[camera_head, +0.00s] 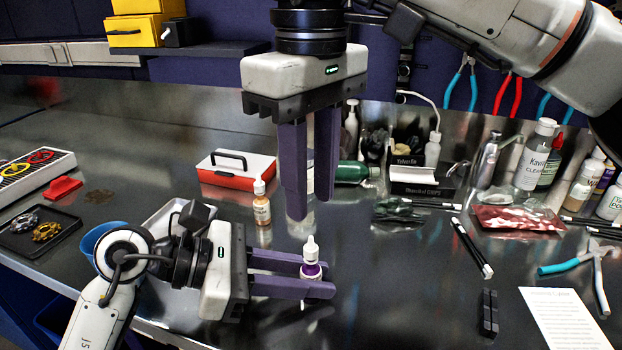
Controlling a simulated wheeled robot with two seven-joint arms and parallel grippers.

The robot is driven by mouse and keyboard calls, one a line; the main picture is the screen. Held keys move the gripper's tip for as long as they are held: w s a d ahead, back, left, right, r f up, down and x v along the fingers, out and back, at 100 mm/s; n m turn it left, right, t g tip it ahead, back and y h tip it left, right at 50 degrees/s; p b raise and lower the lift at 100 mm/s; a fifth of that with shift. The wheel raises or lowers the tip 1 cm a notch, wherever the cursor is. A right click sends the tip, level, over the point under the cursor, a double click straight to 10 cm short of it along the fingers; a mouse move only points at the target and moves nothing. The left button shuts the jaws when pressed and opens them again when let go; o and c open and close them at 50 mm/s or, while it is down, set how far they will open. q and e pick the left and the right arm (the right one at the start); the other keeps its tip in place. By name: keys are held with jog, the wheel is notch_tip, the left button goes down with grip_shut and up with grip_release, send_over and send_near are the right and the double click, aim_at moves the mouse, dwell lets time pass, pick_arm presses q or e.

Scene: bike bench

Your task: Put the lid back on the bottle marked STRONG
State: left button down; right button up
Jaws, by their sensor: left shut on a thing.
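My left gripper (318,281) comes in low from the left and is shut on a small bottle with a purple band (311,271). A white dropper-style top (310,249) stands upright on that bottle, above the fingers. The bottle's lower part is hidden by the near finger, and I cannot read any marking on it. My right gripper (312,208) points down, above and behind the left one. Its two fingers are apart with nothing seen held between them. A second small bottle, amber with a white dropper top (260,187), stands on the bench behind my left gripper; its label is unreadable.
A red and white toolbox (236,176) stands behind. A pale tray (178,216) and blue bowl (101,238) lie around my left arm. Bottles, a red packet (517,220), pliers (580,262) and a paper sheet (565,318) are at right. The bench front centre is mostly clear.

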aim_at(311, 236)
notch_tip(311, 236, down, 8)
jog(key=shift+r, duration=0.15)
dwell(0.4)
grip_shut()
